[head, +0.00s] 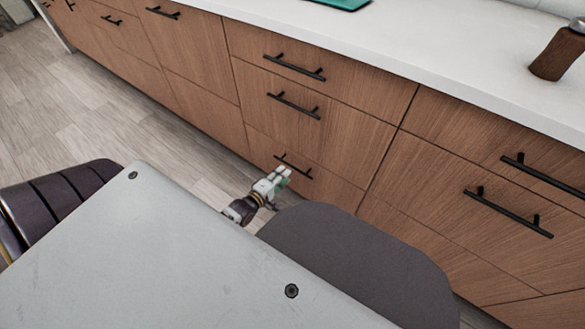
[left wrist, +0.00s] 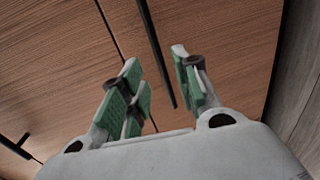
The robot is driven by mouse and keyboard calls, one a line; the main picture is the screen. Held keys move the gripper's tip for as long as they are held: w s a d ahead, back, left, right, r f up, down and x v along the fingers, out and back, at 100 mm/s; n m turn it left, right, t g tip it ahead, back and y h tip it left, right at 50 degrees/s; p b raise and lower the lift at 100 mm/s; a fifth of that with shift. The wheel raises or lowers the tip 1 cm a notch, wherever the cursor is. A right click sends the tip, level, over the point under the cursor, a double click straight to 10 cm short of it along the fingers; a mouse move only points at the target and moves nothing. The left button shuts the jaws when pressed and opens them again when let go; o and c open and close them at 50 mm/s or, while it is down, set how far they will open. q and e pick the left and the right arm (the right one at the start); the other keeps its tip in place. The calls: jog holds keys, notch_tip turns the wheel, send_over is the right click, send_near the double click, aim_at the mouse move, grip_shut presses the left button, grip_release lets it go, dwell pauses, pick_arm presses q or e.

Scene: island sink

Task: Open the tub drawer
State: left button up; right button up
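A stack of wooden drawers with black bar handles fills the middle of the head view; the pictures do not label which one is the tub drawer. The lowest drawer (head: 328,186) is shut flush, with a black handle (head: 293,166). My left gripper (head: 281,176) is just below and in front of that handle. In the left wrist view my left gripper (left wrist: 154,58) is open, its green-padded fingers spread to either side of a black bar handle (left wrist: 156,50). I cannot tell whether the fingers touch it. My right gripper is not in view.
More closed drawers with black handles (head: 508,214) stand at the right and along the left. A white countertop (head: 440,75) runs above, with a brown object (head: 558,53) and a green item (head: 343,3) on it. Bare wooden floor (head: 85,105) lies at the left.

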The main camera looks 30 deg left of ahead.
aim_at(293, 167)
pick_arm(q)
jog(key=shift+b+x, duration=1.45)
jog(key=shift+x, duration=2.15)
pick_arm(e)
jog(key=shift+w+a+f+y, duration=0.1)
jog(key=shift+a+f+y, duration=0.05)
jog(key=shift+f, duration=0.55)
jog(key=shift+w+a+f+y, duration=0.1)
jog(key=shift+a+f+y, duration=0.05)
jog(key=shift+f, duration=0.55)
pick_arm(q)
grip_shut()
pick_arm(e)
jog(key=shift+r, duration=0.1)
